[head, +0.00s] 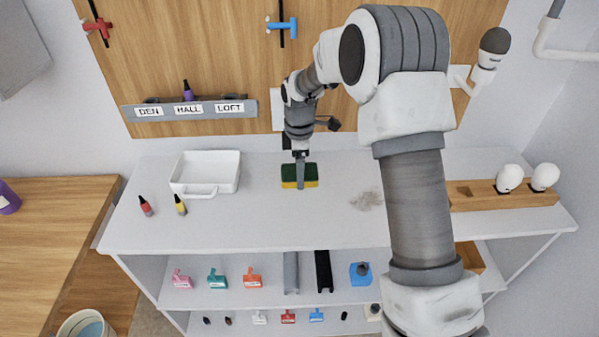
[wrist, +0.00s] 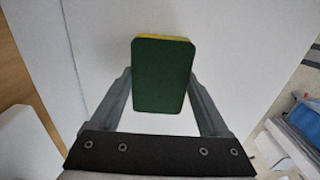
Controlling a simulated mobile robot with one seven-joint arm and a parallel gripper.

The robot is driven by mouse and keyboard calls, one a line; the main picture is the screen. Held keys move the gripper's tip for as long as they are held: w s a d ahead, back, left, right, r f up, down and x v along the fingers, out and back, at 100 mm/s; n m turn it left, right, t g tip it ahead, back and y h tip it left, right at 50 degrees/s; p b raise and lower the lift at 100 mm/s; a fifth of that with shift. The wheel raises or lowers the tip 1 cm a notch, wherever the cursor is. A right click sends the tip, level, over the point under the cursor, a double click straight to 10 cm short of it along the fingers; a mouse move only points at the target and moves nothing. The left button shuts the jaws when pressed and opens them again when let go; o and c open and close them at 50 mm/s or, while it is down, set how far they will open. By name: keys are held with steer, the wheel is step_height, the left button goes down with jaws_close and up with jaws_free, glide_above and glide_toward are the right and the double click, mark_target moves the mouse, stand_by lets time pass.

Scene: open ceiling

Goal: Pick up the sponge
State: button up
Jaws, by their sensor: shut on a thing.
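The sponge (head: 313,176) is a small block with a dark green top and a yellow lower layer, at the middle of the white table. My gripper (head: 300,185) reaches down over it from behind, and one finger shows in front of its near side. In the wrist view the green face of the sponge (wrist: 162,78) fills the space between the two fingers (wrist: 160,95), with a yellow edge at its far end. The fingers are shut on its two sides. I cannot tell whether the sponge touches the table.
A white tray (head: 206,191) and small red (head: 146,207) and yellow (head: 181,206) bottles stand to the left on the white table (head: 260,225). A brownish smudge (head: 366,200) lies right of the sponge. A wooden holder (head: 480,203) with white bulbs stands far right.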

steer(key=r, duration=0.2)
steer(key=d+r, duration=0.1)
steer(key=r, duration=0.1)
steer(key=shift+w+r, duration=0.1)
steer(key=shift+r, duration=0.15)
steer(key=d+r, duration=0.6)
steer(key=d, duration=0.4)
steer(key=shift+w+d, duration=0.3)
steer(key=shift+w, duration=0.15)
steer(key=shift+r, duration=0.1)
steer(key=o, duration=0.7)
steer(key=c, duration=0.6)
steer(key=shift+a, duration=0.15)
